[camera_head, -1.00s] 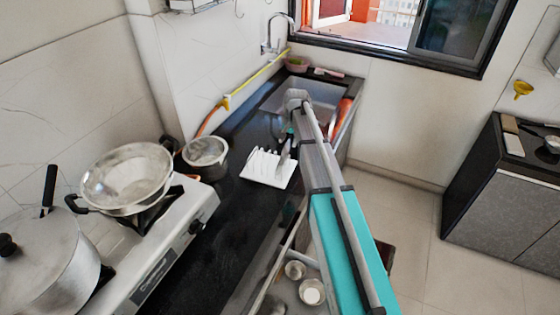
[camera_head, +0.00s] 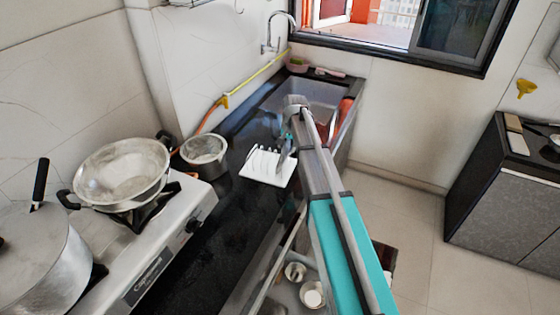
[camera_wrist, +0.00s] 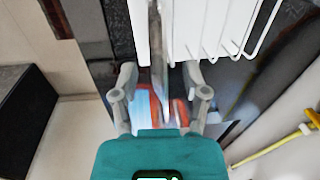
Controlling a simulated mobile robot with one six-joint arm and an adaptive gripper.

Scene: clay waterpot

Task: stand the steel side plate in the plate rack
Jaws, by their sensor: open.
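The steel side plate (camera_wrist: 157,50) shows nearly edge-on in the wrist view, as a thin upright grey strip over the left part of the white plate rack (camera_wrist: 212,30). It stands at the end slot, with white rack on both sides of it. Its lower contact with the rack is hidden. In the head view the plate (camera_head: 285,161) is at the right end of the rack (camera_head: 262,176), partly behind my arm. My gripper (camera_wrist: 160,78) is open, with one finger on each side of the plate and gaps visible between the fingers and the plate.
The rack stands on the dark counter (camera_head: 190,262). The sink (camera_head: 318,97) lies beyond it. A steel pot (camera_head: 204,150) stands left of the rack, near the stove (camera_head: 165,250) with a wide pan (camera_head: 122,172). An open drawer (camera_head: 290,298) is below the counter edge.

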